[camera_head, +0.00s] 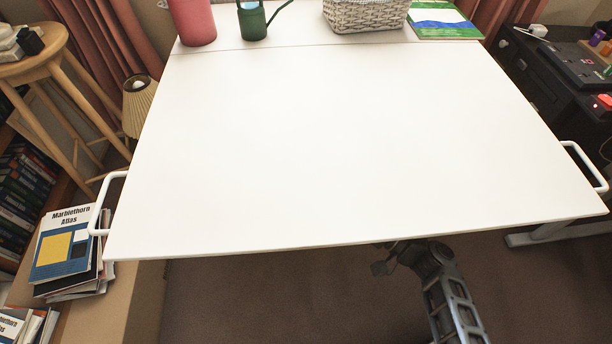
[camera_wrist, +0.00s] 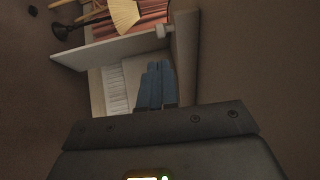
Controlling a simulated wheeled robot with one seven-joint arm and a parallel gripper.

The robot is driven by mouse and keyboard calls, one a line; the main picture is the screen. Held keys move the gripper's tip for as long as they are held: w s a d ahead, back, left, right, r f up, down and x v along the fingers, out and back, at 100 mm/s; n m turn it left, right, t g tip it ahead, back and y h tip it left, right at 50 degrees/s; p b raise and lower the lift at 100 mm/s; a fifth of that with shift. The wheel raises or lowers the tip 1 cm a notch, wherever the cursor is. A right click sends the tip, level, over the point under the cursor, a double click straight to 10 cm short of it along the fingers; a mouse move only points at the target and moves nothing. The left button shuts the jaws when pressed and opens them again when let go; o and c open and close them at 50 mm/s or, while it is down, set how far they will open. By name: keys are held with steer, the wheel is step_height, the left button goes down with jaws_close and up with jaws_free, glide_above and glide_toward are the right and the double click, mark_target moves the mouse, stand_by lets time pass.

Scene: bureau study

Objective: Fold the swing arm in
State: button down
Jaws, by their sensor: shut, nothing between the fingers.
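The swing arm cannot be made out with certainty. In the wrist view a pale bar (camera_wrist: 105,49) runs across the upper left, with a small white knob-like end piece (camera_wrist: 162,30) at its right; this may be the swing arm. My gripper (camera_wrist: 155,64) shows in the wrist view as two blue-grey fingers lying side by side, shut and empty. The fingers point toward the bar, and whether they touch it cannot be told. In the head view the white desk top (camera_head: 330,140) hides my gripper; only my dark arm shows, going in under the front edge.
White side handles stick out at the left (camera_head: 101,205) and right (camera_head: 583,165) of the top. A red container (camera_head: 193,20), green watering can (camera_head: 252,22), basket (camera_head: 365,14) and book (camera_head: 443,20) stand at the back. Books (camera_head: 68,247) lie at left. Brown floor is clear in front.

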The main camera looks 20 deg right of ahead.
steer(key=x, duration=1.4)
